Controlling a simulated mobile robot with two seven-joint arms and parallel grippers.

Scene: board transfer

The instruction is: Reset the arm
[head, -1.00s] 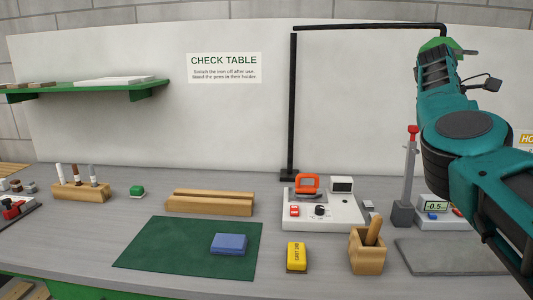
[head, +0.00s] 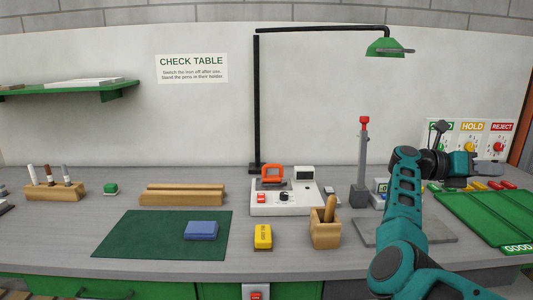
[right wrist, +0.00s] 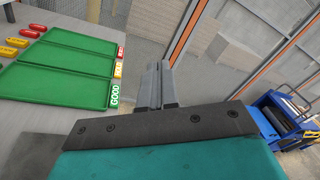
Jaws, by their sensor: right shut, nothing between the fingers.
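My right arm comes in from the bottom right of the head view, rises, and bends at a high elbow to the right. My right gripper (head: 492,169) is at its end, pointing right, above the area of the green trays. In the right wrist view the fingers of my right gripper (right wrist: 161,66) are together, with nothing between them. The green trays (right wrist: 52,86) lie to the left of the fingers there, apart from them. My left gripper shows in neither view.
The bench holds a blue block (head: 201,230) on a green mat (head: 130,236), a yellow block (head: 263,237), a wooden holder (head: 325,233), and a white device (head: 262,208). A lamp (head: 386,48) overhangs the back. A blue machine (right wrist: 283,117) stands on the floor.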

